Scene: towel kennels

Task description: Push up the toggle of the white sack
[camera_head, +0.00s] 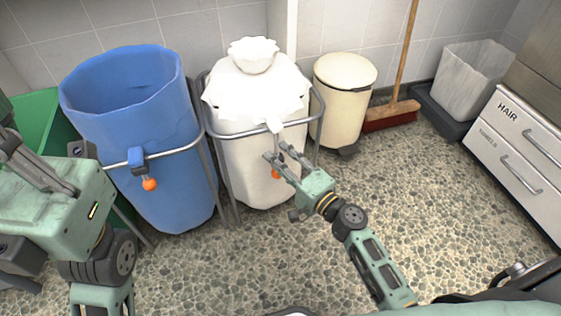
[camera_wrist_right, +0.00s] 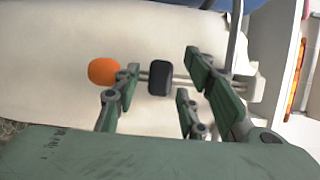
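The white sack (camera_head: 250,165) hangs in a grey tube frame, its top covered by white cloth. An orange ball (camera_head: 276,173) hangs on its front; in the right wrist view the ball (camera_wrist_right: 103,71) lies left of a dark toggle (camera_wrist_right: 160,78) on a thin cord. My right gripper (camera_head: 276,152) is at the sack's front. Its fingers are open, one on each side of the toggle in the right wrist view; I cannot tell whether they touch it. My left gripper (camera_head: 30,160) is at the left edge, its fingers partly cut off.
A cream bin (camera_head: 342,105), broom (camera_head: 392,114) and drawers (camera_head: 500,140) are right. The front floor is clear.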

